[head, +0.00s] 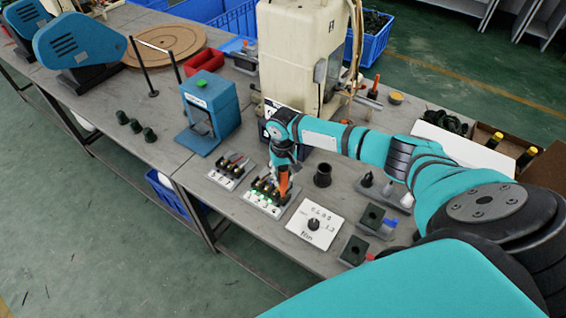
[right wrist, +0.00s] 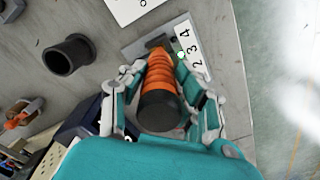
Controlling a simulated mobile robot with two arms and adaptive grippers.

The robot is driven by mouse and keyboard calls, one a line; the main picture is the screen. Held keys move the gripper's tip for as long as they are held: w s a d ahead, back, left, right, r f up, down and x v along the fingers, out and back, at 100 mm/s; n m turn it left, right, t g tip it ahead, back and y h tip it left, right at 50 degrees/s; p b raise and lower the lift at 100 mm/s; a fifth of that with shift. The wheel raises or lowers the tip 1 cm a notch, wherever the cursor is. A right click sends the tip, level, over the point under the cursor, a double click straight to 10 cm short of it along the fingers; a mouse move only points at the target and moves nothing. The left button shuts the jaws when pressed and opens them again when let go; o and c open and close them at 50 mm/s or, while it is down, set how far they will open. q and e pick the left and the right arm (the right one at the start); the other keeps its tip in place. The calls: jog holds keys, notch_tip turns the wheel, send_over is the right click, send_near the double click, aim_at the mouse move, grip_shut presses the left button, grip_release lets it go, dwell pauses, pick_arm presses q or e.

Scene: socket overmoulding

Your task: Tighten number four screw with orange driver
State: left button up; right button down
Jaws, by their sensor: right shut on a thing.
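The orange driver (head: 284,182) stands near upright in my right gripper (head: 284,162), which is shut around its ribbed handle. In the right wrist view, the driver (right wrist: 158,75) shows its dark end cap towards the camera, between both fingers of the gripper (right wrist: 165,95). Its lower end is over the right end of the screw block (head: 258,202), by the number 4 on the block's white label (right wrist: 190,45). The number four screw is hidden under the driver, so I cannot tell whether the tip touches it. Green lights glow along the block. My left gripper is out of view.
A second block (head: 231,171) sits at the left. A blue machine (head: 209,108) and a tall cream machine (head: 300,50) stand behind. Dark green square parts (head: 354,250) lie at right.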

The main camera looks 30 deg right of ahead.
aim_at(283, 167)
jog(key=shift+f, duration=0.45)
dwell(1.1)
jog(key=shift+p, duration=0.6)
dwell(1.0)
notch_tip(283, 167, up, 3)
jog(key=p, duration=0.3)
jog(key=shift+r, duration=0.95)
